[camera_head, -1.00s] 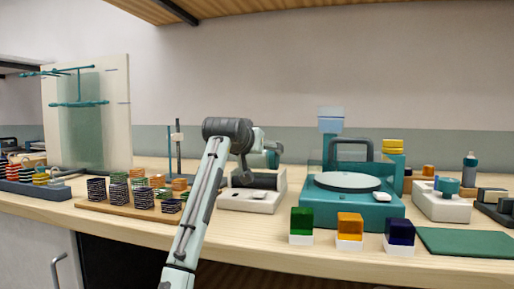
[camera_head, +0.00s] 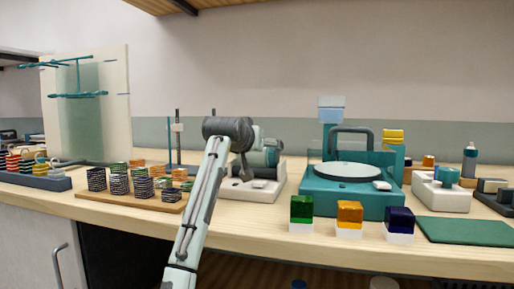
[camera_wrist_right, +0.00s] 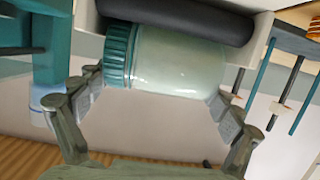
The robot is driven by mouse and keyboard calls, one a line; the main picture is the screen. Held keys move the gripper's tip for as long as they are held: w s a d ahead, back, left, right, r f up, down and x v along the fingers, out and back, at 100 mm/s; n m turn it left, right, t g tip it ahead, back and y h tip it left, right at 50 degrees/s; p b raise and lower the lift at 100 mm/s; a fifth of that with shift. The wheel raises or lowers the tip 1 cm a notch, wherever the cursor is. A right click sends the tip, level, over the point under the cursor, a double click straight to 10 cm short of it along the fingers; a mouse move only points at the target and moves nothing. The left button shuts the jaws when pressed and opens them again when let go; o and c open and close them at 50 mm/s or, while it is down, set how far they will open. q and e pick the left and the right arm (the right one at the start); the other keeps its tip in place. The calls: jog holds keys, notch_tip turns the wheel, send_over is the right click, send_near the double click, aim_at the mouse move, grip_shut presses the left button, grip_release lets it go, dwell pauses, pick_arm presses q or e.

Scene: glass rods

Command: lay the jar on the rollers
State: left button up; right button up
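The jar, with a pale greenish body and a ribbed teal lid (camera_wrist_right: 118,56), lies on its side in the right wrist view. In the head view it (camera_head: 264,158) shows partly behind my right arm, at the white roller unit (camera_head: 255,186). My right gripper (camera_wrist_right: 160,105) has one finger at the lid end and one at the base end, apparently touching both. Whether the jar fully rests on both rollers is hidden. In the head view my right gripper is mostly behind my arm. My left gripper is out of view.
A teal machine with a round plate (camera_head: 347,171) stands right of the roller unit. Green, orange and blue blocks (camera_head: 349,214) sit along the front edge.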

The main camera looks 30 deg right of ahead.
jog(key=shift+o, duration=0.3)
jog(key=shift+s+a, duration=0.1)
jog(key=v, duration=1.1)
jog(key=shift+s+a+r, duration=0.2)
jog(key=shift+s+a, duration=0.05)
